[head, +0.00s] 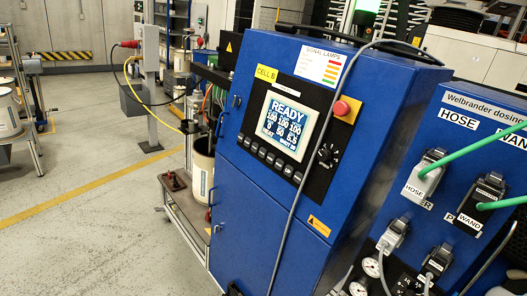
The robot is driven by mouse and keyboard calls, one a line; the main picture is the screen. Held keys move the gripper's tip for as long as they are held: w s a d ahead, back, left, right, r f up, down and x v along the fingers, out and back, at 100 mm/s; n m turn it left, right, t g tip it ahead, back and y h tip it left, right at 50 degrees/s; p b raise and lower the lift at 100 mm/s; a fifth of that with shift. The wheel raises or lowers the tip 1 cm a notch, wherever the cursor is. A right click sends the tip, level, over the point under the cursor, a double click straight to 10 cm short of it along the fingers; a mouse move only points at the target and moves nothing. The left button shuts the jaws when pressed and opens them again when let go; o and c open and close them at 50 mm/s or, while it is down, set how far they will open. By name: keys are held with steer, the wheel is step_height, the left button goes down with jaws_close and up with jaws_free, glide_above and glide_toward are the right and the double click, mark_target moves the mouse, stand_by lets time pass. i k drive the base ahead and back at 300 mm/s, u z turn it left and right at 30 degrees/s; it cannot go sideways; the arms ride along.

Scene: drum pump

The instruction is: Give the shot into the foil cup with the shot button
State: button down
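The blue control cabinet (270,210) fills the middle of the head view. Its lit screen (287,123) reads READY above rows of numbers; the smaller lines are hard to read. A row of dark buttons (270,157) runs below the screen. Their labels are too small to read, so I cannot tell which is the shot button. A red mushroom button (342,108) on a yellow plate and a black rotary knob (326,155) are right of the screen. I cannot make out a foil cup. My gripper is not in view.
A pale drum (202,170) stands on a low frame left of the cabinet. A grey cable hangs down the cabinet front. A blue dosing panel (455,170) at right carries plugs marked HOSE and WAND with green hoses. Floor at lower left is clear.

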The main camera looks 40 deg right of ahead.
mark_target(279, 165)
steer(key=z, duration=0.45)
steer(key=i, duration=1)
steer(key=z, duration=0.7)
